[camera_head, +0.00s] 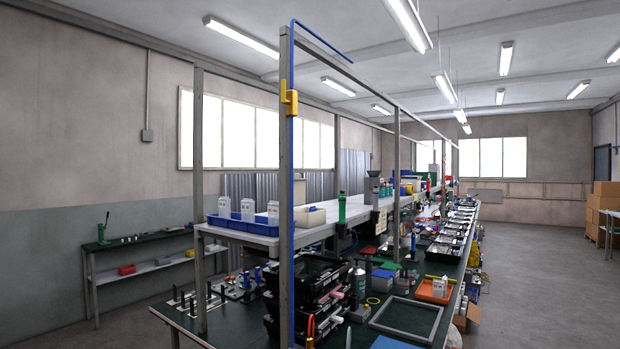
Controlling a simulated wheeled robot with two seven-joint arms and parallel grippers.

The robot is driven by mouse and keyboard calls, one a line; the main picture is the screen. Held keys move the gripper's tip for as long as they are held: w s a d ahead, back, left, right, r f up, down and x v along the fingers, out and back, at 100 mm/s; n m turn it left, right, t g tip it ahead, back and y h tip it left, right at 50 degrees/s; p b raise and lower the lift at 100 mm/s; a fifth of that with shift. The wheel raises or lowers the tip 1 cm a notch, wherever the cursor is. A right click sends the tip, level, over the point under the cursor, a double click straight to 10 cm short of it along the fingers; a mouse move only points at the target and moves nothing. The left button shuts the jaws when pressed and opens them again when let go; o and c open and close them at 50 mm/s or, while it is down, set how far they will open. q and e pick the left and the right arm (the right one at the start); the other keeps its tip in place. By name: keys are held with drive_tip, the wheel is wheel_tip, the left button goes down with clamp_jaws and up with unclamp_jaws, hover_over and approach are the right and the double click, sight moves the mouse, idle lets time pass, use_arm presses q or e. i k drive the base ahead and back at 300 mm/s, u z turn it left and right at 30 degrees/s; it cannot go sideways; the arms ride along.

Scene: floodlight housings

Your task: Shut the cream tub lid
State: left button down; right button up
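A small cream tub (311,217) stands on the raised white shelf of the long workbench, just right of a grey post. It is small in the head view, and I cannot clearly make out its lid or how far open it is. The post and blue pipe stand close to its left side. Neither of my grippers is in view.
A blue tray (240,227) with white bottles sits left of the tub, and a green tool (342,208) stands to its right. Stacked black trays (300,290) and a grey frame (406,318) crowd the lower bench. The floor at right (540,290) is clear.

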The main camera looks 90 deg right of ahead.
sight(300, 184)
drive_tip(key=z, duration=2.9)
drive_tip(key=i, duration=1.65)
drive_tip(key=u, duration=0.05)
